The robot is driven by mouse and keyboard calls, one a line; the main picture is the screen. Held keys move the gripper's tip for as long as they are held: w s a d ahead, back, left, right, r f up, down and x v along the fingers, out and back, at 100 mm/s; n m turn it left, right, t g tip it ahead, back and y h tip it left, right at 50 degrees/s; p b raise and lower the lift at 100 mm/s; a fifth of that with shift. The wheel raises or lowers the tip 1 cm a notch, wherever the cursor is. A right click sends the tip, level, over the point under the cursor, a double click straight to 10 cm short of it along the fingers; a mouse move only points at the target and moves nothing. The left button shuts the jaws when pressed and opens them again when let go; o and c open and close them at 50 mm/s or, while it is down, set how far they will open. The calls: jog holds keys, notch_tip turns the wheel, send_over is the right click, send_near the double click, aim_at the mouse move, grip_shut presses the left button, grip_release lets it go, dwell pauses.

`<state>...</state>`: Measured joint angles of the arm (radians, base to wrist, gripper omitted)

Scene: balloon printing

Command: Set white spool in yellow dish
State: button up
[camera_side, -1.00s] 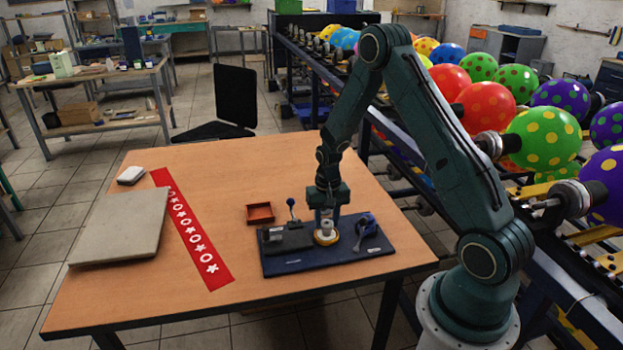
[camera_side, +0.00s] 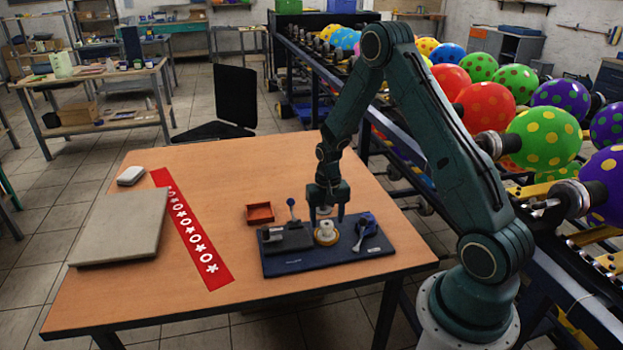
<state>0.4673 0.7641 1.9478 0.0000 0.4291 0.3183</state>
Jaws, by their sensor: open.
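The white spool (camera_side: 326,227) stands upright in the yellow dish (camera_side: 327,240) on the dark blue board (camera_side: 290,263). Only the dish's rim shows around the spool's base. My gripper (camera_side: 326,216) is directly above the spool, pointing down. Its jaws are open, one finger to each side near the spool's top, and nothing is held between them.
A dark block with a blue-knobbed lever (camera_side: 288,236) stands left of the spool. A small orange tray (camera_side: 260,213) is behind. A red patterned strip (camera_side: 190,228) and grey slab (camera_side: 122,227) lie left.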

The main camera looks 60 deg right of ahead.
notch_tip(320, 180, up, 13)
dwell(0.6)
jog(key=s+a+r+n+t, duration=0.1)
jog(key=s+a+r+n, duration=0.1)
jog(key=s+a+r, duration=0.35)
jog(key=s+a+r+n+t, duration=0.2)
jog(key=a+r, duration=0.5)
jog(key=r, duration=0.2)
jog(key=s+a+r+n+t, duration=0.1)
jog(key=s+a+r+n, duration=0.1)
jog(key=s, duration=0.4)
jog(key=s+a+r+n+t, duration=0.1)
jog(key=s+a+n, duration=0.2)
jog(key=s+a, duration=0.2)
jog(key=shift+s+r+t, duration=0.3)
jog(key=shift+s+r, duration=0.05)
jog(key=shift+s, duration=0.8)
